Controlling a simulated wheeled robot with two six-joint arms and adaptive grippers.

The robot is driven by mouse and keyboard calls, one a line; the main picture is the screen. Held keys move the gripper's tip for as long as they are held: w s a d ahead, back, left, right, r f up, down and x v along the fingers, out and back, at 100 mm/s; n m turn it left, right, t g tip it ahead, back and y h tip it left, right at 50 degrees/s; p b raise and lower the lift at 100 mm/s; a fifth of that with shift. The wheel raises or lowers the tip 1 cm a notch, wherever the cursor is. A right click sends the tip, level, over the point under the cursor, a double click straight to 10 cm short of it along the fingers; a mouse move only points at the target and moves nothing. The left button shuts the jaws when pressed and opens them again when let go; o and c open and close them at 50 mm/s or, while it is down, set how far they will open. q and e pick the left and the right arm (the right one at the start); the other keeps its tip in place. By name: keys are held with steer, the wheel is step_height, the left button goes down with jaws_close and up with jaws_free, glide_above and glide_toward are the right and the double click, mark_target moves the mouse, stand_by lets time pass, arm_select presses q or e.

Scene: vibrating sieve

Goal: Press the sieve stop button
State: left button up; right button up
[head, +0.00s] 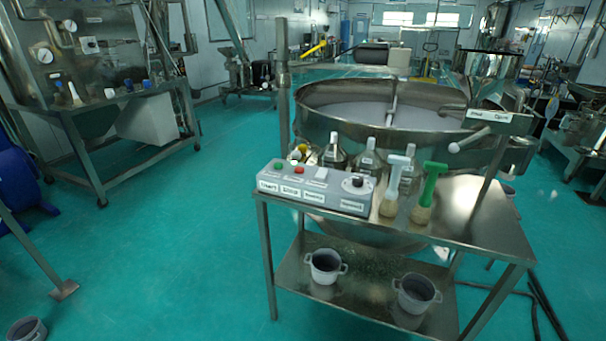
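A grey control box (317,189) sits at the left end of the steel table's top. It has a green button (279,165) at its left and a red button (299,170) beside it, over a label that seems to read "Stop". A pale switch (321,175) and a dark knob (357,182) are further right on the box. The big round sieve (360,112) stands behind the table. Neither of my grippers is in the head view.
The steel table (465,222) also bears several metal flasks and two brushes, one white-handled (395,180) and one green-handled (431,187). Two grey pots (325,267) (417,293) stand on its lower shelf. The green floor (170,260) is open left of the table.

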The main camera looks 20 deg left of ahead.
arm_select(q)
steer(key=shift+c, duration=0.4)
jaws_close()
stand_by(1.3)
